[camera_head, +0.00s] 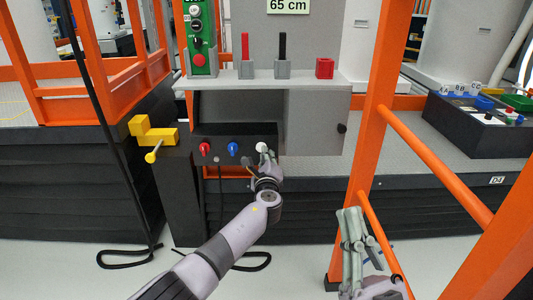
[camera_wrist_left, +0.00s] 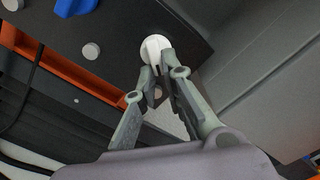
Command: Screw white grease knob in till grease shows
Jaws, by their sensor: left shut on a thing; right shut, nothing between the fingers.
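The white grease knob (camera_head: 262,147) is the rightmost of three knobs on the dark panel under the shelf. My left gripper (camera_head: 268,158) is at it, with the arm reaching up from below. In the left wrist view the white knob (camera_wrist_left: 153,47) sits at the panel, and my left gripper (camera_wrist_left: 157,68) is shut on its raised grip. Part of the knob is hidden by the fingers. No grease can be made out in either view. My right gripper (camera_head: 350,212) is shut and empty at the lower right, beside the orange frame.
A red knob (camera_head: 205,149) and a blue knob (camera_head: 233,148) sit left of the white one. A yellow bracket (camera_head: 150,133) projects at left.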

